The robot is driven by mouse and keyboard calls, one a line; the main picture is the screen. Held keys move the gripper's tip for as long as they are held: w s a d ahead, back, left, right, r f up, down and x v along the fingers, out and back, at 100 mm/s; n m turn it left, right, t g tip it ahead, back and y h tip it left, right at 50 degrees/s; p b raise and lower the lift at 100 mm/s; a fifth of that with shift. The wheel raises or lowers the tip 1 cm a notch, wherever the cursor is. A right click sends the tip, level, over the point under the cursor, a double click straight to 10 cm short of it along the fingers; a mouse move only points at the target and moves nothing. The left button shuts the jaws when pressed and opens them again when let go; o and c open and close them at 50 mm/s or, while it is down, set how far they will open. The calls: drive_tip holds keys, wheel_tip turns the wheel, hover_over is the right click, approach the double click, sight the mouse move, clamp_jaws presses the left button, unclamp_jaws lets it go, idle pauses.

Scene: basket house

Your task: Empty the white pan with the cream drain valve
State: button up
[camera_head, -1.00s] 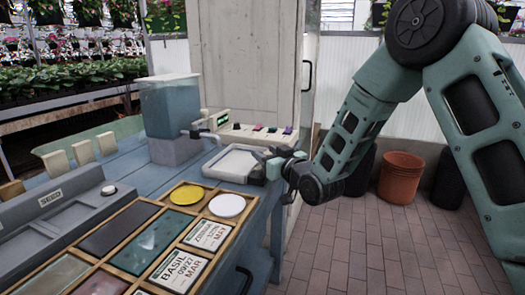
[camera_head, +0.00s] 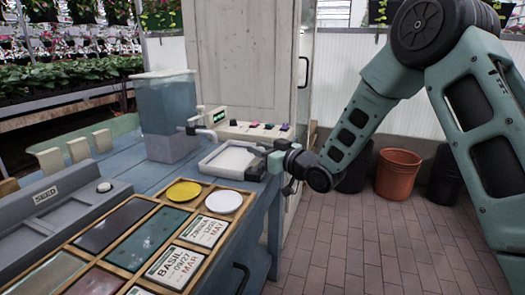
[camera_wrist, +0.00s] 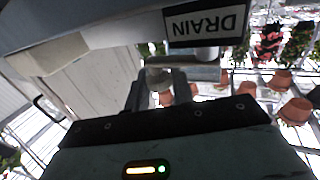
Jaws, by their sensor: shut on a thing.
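The white pan (camera_head: 230,173) sits at the table's right edge in the head view, below a spout. I cannot tell whether there is water in it. In the wrist view, its underside hangs at the top, with a dark "DRAIN" label (camera_wrist: 208,24). The cream drain valve (camera_wrist: 157,77) shows below it, between my fingers, and is partly hidden by them. My gripper (camera_wrist: 160,92) is shut on it. In the head view my gripper (camera_head: 272,156) is at the pan's right side, by the table edge; the valve is hard to make out there.
A clear water tank (camera_head: 167,102) stands behind the pan, with a tap (camera_head: 198,131) reaching over it. A panel with coloured buttons (camera_head: 255,126) is behind. A wooden tray with yellow (camera_head: 183,192) and white (camera_head: 225,202) discs lies in front. Brick floor is open at right.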

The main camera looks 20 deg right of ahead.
drive_tip(key=shift+y, duration=0.3)
drive_tip(key=o, duration=0.9)
drive_tip(key=shift+o, duration=0.2)
drive_tip(key=v, duration=1.7)
drive_tip(key=shift+s+r, duration=0.2)
